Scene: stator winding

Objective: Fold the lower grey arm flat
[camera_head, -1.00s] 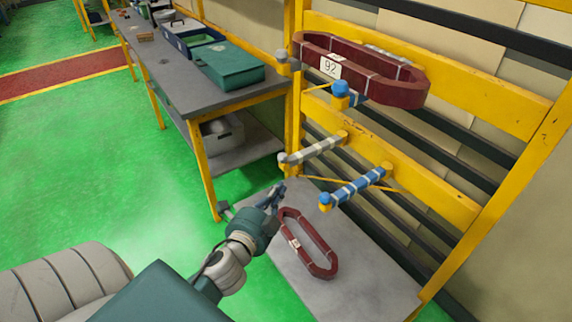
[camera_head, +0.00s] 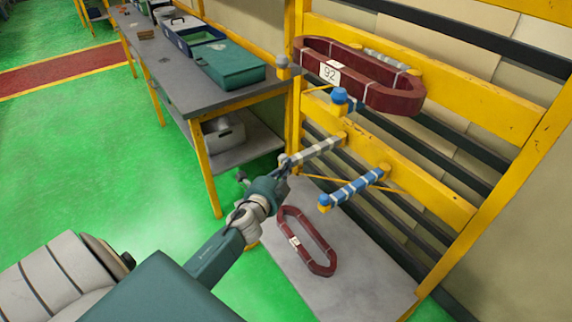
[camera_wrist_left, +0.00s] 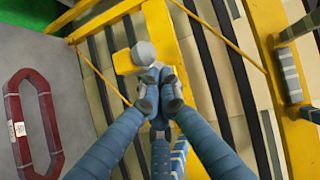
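The lower grey arm (camera_head: 316,151), banded in white, sticks out from the yellow frame below the upper red coil. Its round grey end knob (camera_wrist_left: 143,54) is seen nearly end-on in the left wrist view. My left gripper (camera_head: 284,168) is close to this outer end in the head view; I cannot tell whether they touch. In the left wrist view its fingertips (camera_wrist_left: 158,88) come together just below the knob, with nothing seen between them. My right gripper is not in view.
The lower blue arm (camera_head: 352,188) sticks out to the right of the grey one. A red coil (camera_head: 322,252) lies on the grey board (camera_head: 350,275) below. Another red coil (camera_head: 395,95) labelled 92 hangs above. A workbench (camera_head: 185,90) with boxes stands at left.

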